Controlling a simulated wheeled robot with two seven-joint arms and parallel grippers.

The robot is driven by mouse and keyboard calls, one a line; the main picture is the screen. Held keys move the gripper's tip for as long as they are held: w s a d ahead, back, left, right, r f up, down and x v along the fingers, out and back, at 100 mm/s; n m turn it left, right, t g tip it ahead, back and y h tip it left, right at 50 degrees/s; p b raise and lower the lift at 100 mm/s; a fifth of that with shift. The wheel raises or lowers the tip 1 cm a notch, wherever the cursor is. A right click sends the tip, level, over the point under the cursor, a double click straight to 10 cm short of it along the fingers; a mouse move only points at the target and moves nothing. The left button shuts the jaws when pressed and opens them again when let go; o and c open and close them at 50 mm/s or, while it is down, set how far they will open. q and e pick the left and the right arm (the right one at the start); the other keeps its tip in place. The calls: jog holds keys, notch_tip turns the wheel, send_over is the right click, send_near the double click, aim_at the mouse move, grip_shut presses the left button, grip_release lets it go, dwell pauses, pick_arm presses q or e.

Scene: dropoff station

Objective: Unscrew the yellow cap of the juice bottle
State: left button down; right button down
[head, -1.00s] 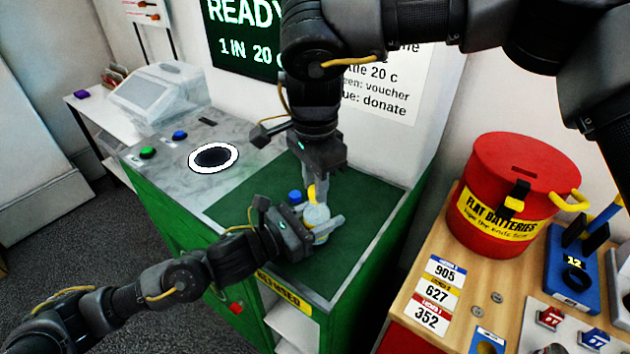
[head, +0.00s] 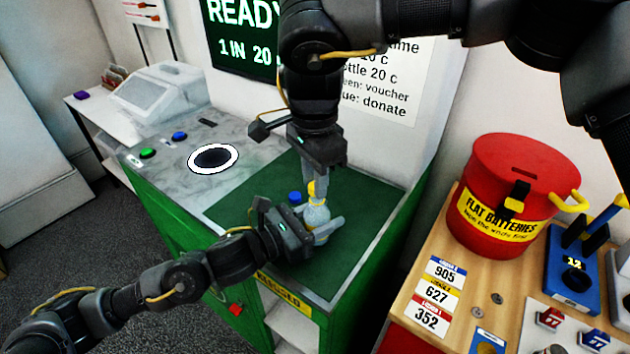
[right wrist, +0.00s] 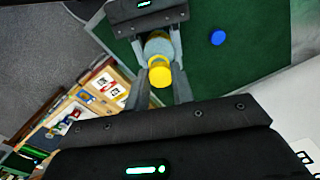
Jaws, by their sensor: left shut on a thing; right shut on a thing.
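The juice bottle (head: 316,214) stands on the green mat with its yellow cap (head: 311,190) on top. My left gripper (head: 322,228) is shut on the bottle's body from the side. My right gripper (head: 315,186) points down from above and is shut on the yellow cap. In the right wrist view the yellow cap (right wrist: 160,77) is between my right fingers, with the pale bottle (right wrist: 158,46) beyond it. The bottle's lower part is partly hidden by my left fingers.
A blue round object (head: 295,197) lies on the green mat (head: 370,200) beside the bottle. A grey counter with a ringed hole (head: 213,158) is at left. A red battery bin (head: 510,185) stands on the wooden table at right.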

jog(key=shift+r, duration=0.55)
jog(key=shift+r, duration=2.05)
pick_arm(q)
jog(key=c, duration=0.6)
grip_release()
jog(key=shift+c, duration=0.2)
jog(key=shift+s+a+f, duration=0.1)
jog(key=shift+a, duration=0.15)
pick_arm(e)
jog(key=shift+f, duration=0.2)
pick_arm(q)
jog(key=b+v, duration=0.4)
jog(key=v, duration=0.6)
jog(key=shift+a+f, duration=0.1)
jog(key=shift+a, duration=0.1)
pick_arm(e)
notch_tip(320, 180, down, 4)
jog(key=shift+f, duration=0.1)
pick_arm(q)
jog(key=shift+s+a+b, duration=0.3)
jog(key=shift+s+a, duration=0.1)
jog(key=shift+a, duration=0.05)
